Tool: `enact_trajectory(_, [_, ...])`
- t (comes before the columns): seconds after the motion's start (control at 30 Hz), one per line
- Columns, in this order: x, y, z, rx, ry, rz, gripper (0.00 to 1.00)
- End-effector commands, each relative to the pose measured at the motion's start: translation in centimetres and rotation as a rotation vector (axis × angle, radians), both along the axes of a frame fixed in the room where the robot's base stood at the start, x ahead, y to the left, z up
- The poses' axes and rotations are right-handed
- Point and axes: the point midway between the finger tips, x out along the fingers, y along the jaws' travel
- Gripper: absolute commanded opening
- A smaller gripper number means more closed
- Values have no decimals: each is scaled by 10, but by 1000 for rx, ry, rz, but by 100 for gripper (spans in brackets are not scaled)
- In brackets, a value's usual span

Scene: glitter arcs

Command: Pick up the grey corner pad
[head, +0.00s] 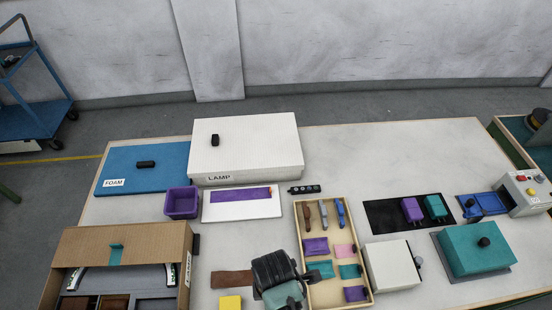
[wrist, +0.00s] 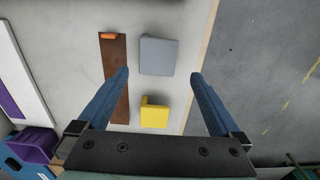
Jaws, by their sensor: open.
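The grey corner pad (wrist: 158,57) lies on the pale table in the wrist view, between a brown strip and the table edge. It looks like a squarish block with a thin lip. My gripper (wrist: 160,74) is open, with its two blue fingers spread left and right of the pad's column in the picture. Nothing is between the fingers in their grip. The pad appears a little beyond the fingertips, and I cannot tell the height gap. In the head view my arm's dark end (head: 275,270) is over the table's front, and the grey pad is not visible there.
A yellow corner pad (wrist: 154,116) lies close to the grey one. The brown strip (wrist: 114,75) bears an orange piece (wrist: 109,36). A purple bin (head: 181,203), cardboard box (head: 130,237) and wooden tool tray (head: 300,220) stand around. The table's right back (head: 400,155) is clear.

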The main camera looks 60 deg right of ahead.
Motion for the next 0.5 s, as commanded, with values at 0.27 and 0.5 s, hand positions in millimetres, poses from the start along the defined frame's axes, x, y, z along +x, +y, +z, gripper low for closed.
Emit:
enact_trajectory(0.27, [3, 1, -17, 0, 0, 1, 100])
enact_trajectory(0.5, [9, 3, -47, 0, 0, -1, 100])
